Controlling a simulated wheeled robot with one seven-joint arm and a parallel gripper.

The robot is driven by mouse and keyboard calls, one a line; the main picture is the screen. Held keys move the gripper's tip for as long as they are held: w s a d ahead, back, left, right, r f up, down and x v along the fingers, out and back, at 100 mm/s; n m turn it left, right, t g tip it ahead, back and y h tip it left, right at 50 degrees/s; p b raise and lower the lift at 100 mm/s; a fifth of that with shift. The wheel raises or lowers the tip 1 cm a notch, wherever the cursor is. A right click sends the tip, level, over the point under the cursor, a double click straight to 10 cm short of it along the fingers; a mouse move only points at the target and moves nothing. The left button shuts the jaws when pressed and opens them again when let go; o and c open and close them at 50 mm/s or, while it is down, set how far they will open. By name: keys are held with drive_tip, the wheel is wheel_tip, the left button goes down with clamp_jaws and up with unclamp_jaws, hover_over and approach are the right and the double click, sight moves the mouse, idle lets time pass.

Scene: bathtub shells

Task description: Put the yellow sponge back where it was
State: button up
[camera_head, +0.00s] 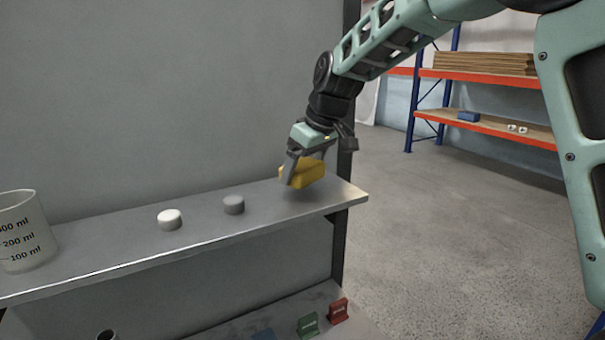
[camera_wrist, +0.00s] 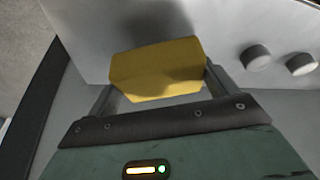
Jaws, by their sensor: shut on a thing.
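The yellow sponge (camera_head: 307,173) is a small block near the right end of the grey shelf (camera_head: 110,247) in the head view. My gripper (camera_head: 303,172) is shut on it from above. In the wrist view the sponge (camera_wrist: 157,68) sits between the two fingers of my gripper (camera_wrist: 155,92), with a dark shadow on the surface behind it. The sponge looks slightly above the shelf; I cannot tell for sure whether its underside touches.
A grey cap (camera_head: 234,205) and a white cap (camera_head: 170,219) stand left of the sponge. A measuring beaker (camera_head: 24,232) stands at the shelf's left end. A wall backs the shelf. Green (camera_head: 308,325) and red (camera_head: 338,311) items are on a lower shelf.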

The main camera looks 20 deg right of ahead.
drive_tip(key=shift+f+p, duration=0.3)
drive_tip(key=shift+f, duration=1.05)
drive_tip(key=o, duration=0.9)
drive_tip(key=shift+c, duration=0.2)
drive_tip(key=b+v, duration=0.3)
drive_tip(key=v, duration=0.9)
drive_tip(key=s+a+f+g, duration=0.1)
drive_tip(key=s+a+f, duration=0.45)
drive_tip(key=s, duration=0.25)
drive_tip(key=s+a+f+g, duration=0.1)
drive_tip(key=s+a+f, duration=0.45)
drive_tip(key=s, duration=0.25)
drive_tip(key=s+d+f+g+h, duration=0.1)
drive_tip(key=s+f, duration=0.4)
drive_tip(key=s, duration=0.3)
drive_tip(key=s+d+f+n+h, duration=0.1)
drive_tip(key=s+f, duration=0.3)
drive_tip(key=s, duration=0.5)
drive_tip(key=shift+f+g, duration=0.35)
drive_tip(key=shift+g, duration=0.05)
